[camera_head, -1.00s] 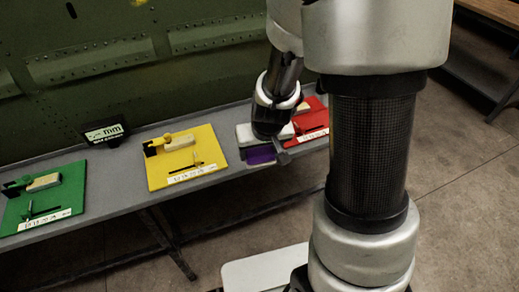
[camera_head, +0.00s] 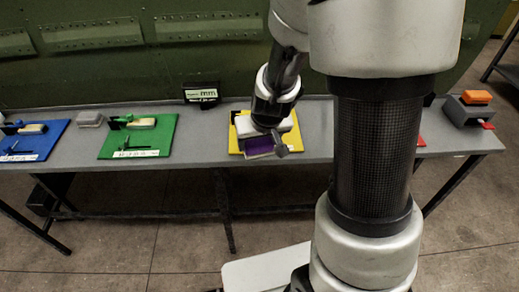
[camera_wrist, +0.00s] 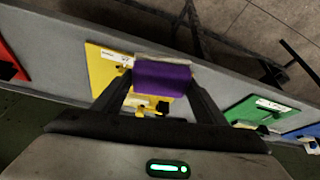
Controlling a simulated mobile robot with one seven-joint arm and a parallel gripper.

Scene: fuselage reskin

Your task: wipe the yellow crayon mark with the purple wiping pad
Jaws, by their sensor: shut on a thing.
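The purple wiping pad (camera_head: 259,146) is held in my gripper (camera_head: 262,138), above or in front of the yellow board (camera_head: 293,138). In the wrist view the purple pad (camera_wrist: 162,77) sits between the two fingers of my gripper (camera_wrist: 160,88), with a pale strip along its far edge. The yellow board (camera_wrist: 100,66) lies behind it with a white label, and the pad covers much of the board. I cannot make out a yellow crayon mark in any view. I cannot tell whether the pad touches the board.
A green board (camera_head: 140,137) and a blue board (camera_head: 32,138) lie left on the grey bench (camera_head: 200,148). A small black display (camera_head: 201,93) stands behind. A grey block with an orange top (camera_head: 476,97) is at the right end. My arm hides most of the red board (camera_head: 421,142).

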